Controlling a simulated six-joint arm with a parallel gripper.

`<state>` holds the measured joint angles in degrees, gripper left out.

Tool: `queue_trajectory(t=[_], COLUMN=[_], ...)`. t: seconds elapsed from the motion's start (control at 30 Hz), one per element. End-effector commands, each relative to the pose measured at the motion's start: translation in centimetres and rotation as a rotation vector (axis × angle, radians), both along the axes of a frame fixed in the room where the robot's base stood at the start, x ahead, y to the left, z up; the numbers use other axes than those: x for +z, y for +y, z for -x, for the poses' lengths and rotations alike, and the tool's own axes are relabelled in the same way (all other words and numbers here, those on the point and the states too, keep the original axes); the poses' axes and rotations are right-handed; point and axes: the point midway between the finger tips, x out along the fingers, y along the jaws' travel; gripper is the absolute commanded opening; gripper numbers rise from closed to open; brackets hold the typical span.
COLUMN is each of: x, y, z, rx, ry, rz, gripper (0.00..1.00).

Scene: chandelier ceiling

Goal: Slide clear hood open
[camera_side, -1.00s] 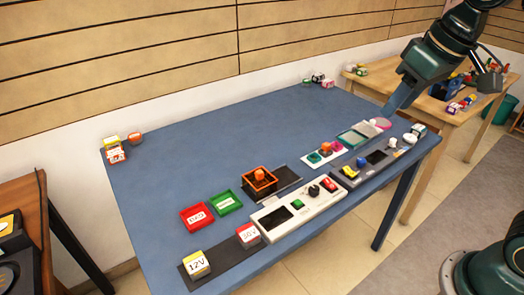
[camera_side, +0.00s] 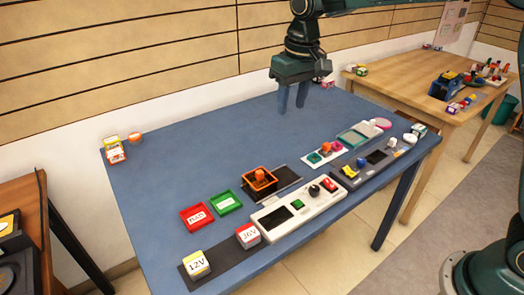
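The clear hood (camera_side: 249,183) appears to be the orange-edged see-through box on the table. It stands around an orange knob (camera_side: 259,174) at the left part of a dark base plate (camera_side: 288,178). The plate's right part is bare. My gripper (camera_side: 292,108) points down above the back middle of the table, behind and apart from the hood. Its two fingers are spread with nothing between them.
A white control panel (camera_side: 278,222) lies in front of the hood. Red (camera_side: 197,217) and green (camera_side: 226,202) trays sit to its left, a white button plate (camera_side: 323,156) to its right. The blue table (camera_side: 190,150) is clear behind the hood.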

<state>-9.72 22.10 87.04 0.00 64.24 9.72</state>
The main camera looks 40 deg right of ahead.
Motion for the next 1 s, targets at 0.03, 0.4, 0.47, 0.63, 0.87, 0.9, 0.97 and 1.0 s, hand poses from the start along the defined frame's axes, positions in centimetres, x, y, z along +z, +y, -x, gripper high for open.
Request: queue_trajectory(t=[0.03, 0.4, 0.47, 0.63, 0.87, 0.9, 0.97, 1.0], x=[-1.1, -7.5, -8.2, -9.2, -9.3, -9.4, -9.6, -9.8], y=[0.5, 3.4, 3.7, 4.2, 4.2, 4.2, 4.2, 4.2], z=[-1.0, -5.9, -6.3, -6.9, -6.9, -6.9, -6.9, -6.9], rx=[0.002, 0.001, 0.001, 0.0, 0.0, 0.0, 0.0, 0.0], ry=[0.016, 0.096, 0.103, 0.113, 0.114, 0.115, 0.115, 0.116], rz=[0.002, 0.016, 0.017, 0.019, 0.02, 0.02, 0.02, 0.02], gripper=[0.4, 0.4, 0.4, 0.4, 0.4, 0.4, 0.4, 0.4])
